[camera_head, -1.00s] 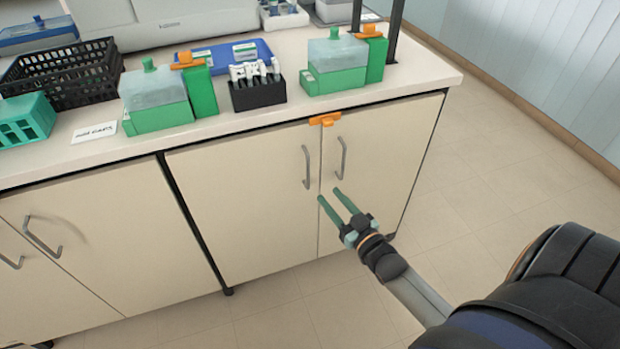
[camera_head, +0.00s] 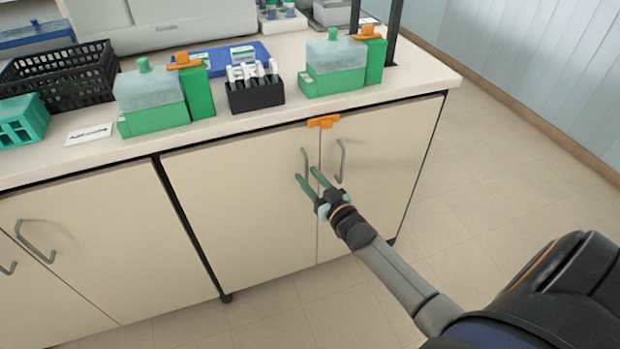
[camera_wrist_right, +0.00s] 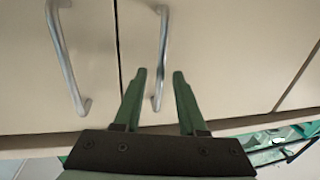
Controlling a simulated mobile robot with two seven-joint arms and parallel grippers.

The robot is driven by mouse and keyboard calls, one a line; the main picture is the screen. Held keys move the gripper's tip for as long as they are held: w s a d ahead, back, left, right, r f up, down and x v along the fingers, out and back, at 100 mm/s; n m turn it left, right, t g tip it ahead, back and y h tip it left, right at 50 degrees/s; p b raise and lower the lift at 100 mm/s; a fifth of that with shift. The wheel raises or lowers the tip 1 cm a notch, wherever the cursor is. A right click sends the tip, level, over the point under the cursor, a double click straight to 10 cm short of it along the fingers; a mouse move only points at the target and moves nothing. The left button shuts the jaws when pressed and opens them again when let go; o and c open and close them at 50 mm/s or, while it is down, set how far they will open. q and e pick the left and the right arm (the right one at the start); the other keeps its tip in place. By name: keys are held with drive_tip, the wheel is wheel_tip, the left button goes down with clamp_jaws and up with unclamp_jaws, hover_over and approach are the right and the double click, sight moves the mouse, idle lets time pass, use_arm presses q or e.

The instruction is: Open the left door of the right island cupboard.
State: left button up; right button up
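The right island cupboard has a cream left door (camera_head: 235,205) and right door (camera_head: 375,160), both flush and closed. The left door's grey bar handle (camera_head: 305,162) stands upright near the centre seam; the right door's handle (camera_head: 341,160) is beside it. My right gripper (camera_head: 306,174) is open and empty, its green fingers at the left door's handle. In the right wrist view, which looks upside down, the left door's handle (camera_wrist_right: 162,55) shows between the open fingers (camera_wrist_right: 159,75); whether they reach around it I cannot tell. The right door's handle (camera_wrist_right: 68,60) is left there. My left gripper is out of view.
An orange clip (camera_head: 324,122) sits at the doors' top edge over the seam. The countertop (camera_head: 220,123) above holds green-based boxes (camera_head: 152,100), a black rack (camera_head: 255,92) and a black basket (camera_head: 62,75). The floor (camera_head: 480,200) at right is clear.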

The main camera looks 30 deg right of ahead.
clamp_jaws()
idle(1.2)
